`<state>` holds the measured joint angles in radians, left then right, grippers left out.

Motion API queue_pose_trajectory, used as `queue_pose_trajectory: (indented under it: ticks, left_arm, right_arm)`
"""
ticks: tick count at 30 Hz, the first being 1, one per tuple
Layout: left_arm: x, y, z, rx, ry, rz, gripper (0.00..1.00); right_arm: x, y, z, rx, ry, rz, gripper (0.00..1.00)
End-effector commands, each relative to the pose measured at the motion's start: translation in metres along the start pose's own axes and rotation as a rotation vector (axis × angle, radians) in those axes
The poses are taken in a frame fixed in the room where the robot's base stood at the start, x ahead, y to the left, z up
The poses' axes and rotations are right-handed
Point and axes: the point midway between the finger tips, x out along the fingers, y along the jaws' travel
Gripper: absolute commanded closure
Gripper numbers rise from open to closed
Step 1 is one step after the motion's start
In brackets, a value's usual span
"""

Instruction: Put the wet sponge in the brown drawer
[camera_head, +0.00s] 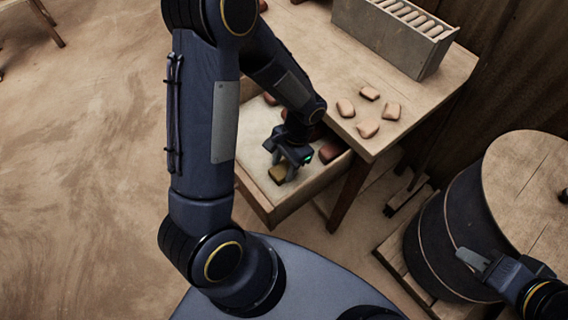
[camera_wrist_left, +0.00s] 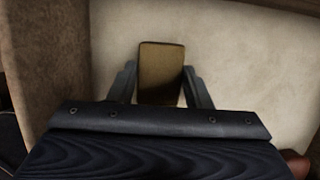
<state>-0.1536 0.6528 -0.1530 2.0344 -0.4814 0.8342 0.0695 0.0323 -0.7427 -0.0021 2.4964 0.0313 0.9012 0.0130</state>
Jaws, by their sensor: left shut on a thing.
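The sponge, a yellow-brown block (camera_head: 278,174), is between the fingers of my left gripper (camera_head: 286,172), which is shut on it. They are inside the open drawer (camera_head: 312,187), low near its front corner. In the left wrist view the sponge (camera_wrist_left: 161,72) stands out between the two fingers against the drawer's pale floor. Whether it touches that floor is hard to tell. My right gripper (camera_head: 474,261) is at the lower right by the round drum; its finger opening is not clear.
The drawer juts out from a wooden table (camera_head: 440,80). Reddish-brown lumps lie in the drawer; several more (camera_head: 368,128) lie on the tabletop. A slotted box (camera_head: 395,38) stands at the back. A dark drum with a wooden top (camera_head: 525,185) stands at right.

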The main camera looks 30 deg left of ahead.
Motion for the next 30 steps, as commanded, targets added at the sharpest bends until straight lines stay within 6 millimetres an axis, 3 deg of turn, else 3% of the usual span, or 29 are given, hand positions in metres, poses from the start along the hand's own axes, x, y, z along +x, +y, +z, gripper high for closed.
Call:
queue_pose_trajectory:
  ticks: [1,5,17,30]
  left_arm:
    - [0.001,0.0,0.0,0.0,0.0,0.0,0.52]
    - [0.001,0.0,0.0,0.0,0.0,0.0,0.35]
    - [-0.009,0.0,0.0,0.0,0.003,-0.001,0.34]
    - [-0.097,0.0,0.0,0.001,0.005,-0.001,0.34]
  right_arm:
    - [0.001,0.0,0.0,0.0,0.0,0.0,0.68]
    - [0.0,0.0,0.0,0.0,0.0,0.0,0.68]
    - [-0.003,-0.002,-0.002,0.0,0.0,0.0,0.68]
    - [-0.021,-0.009,-0.011,0.0,0.0,0.0,0.68]
